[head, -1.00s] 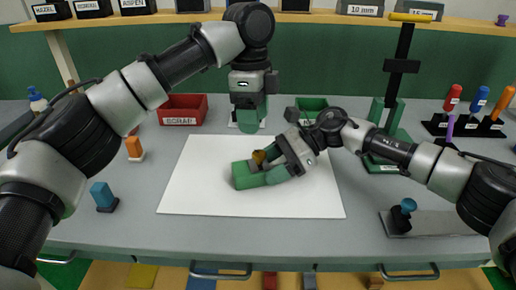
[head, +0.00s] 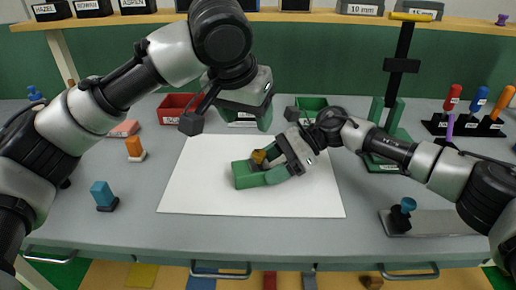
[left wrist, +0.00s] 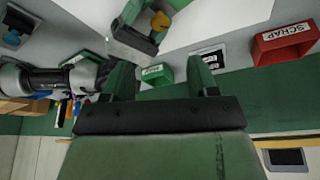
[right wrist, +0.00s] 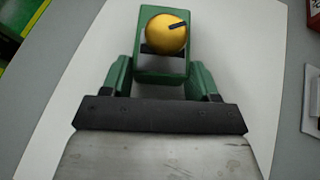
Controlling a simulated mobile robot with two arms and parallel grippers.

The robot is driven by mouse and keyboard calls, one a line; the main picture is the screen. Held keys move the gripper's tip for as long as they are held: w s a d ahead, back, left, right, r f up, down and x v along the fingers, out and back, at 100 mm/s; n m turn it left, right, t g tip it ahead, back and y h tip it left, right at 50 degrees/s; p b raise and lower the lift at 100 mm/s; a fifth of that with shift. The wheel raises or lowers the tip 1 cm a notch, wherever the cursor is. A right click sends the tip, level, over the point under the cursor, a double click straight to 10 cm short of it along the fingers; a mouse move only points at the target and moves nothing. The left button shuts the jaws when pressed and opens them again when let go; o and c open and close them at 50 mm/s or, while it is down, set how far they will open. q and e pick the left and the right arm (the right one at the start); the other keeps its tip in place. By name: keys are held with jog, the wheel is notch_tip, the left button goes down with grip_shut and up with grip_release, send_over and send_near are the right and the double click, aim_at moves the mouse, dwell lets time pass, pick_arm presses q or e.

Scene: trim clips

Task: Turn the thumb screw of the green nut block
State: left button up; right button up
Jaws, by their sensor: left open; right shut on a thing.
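The green nut block (head: 244,177) is over the white sheet in the middle of the table. Its yellow thumb screw (head: 259,157) is on top, with a dark mark on the knob (right wrist: 165,34) in the right wrist view. My right gripper (head: 282,162) is shut on the block, and its fingers lie along the block's sides (right wrist: 161,78). My left gripper (head: 228,118) is open and empty, raised and tilted beyond the block. In the left wrist view the block (left wrist: 130,20) and its thumb screw (left wrist: 160,21) show past the open fingers (left wrist: 161,78).
A red scrap bin (head: 174,108) and a green bin (head: 312,104) stand at the back. A blue-topped clip (head: 103,195) and an orange one (head: 134,148) stand at the left. A blue-knobbed fixture (head: 402,214) stands at the right. The white sheet (head: 200,190) has free room.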

aim_at(259, 153)
pick_arm(q)
jog(key=x, duration=1.1)
jog(key=shift+f, duration=0.25)
jog(key=c, duration=0.9)
